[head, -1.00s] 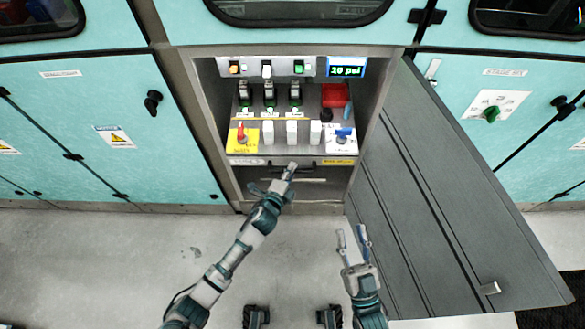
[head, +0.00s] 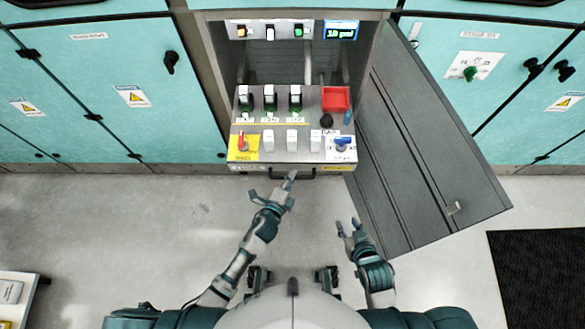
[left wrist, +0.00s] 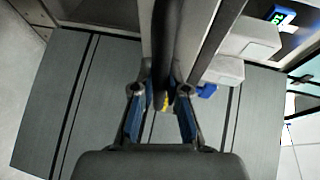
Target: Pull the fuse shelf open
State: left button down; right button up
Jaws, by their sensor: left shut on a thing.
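The fuse shelf (head: 305,152) is slid out of the cabinet toward me, with a gap showing behind it in the head view. A dark bar handle (head: 315,172) runs along its front edge. My left gripper (head: 290,177) is at the left part of this handle. In the left wrist view its two fingers (left wrist: 160,105) are closed around the dark handle bar (left wrist: 166,45). My right gripper (head: 349,226) is open and empty, to the right and nearer to me, apart from the shelf.
The shelf carries several fuses (head: 269,98), white blocks (head: 292,140), a red tray (head: 336,98), and a red and a blue switch. The grey cabinet door (head: 420,150) stands open on the right. Bare floor lies in front. A black mat (head: 540,270) lies at right.

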pick_arm(q)
jog(key=shift+s+a+f, duration=0.25)
jog(key=shift+a+f, duration=0.1)
jog(key=shift+f, duration=0.05)
jog(key=c, duration=1.2)
grip_release()
jog(key=shift+r, duration=0.25)
jog(key=v, duration=1.2)
jog(key=shift+a, duration=0.15)
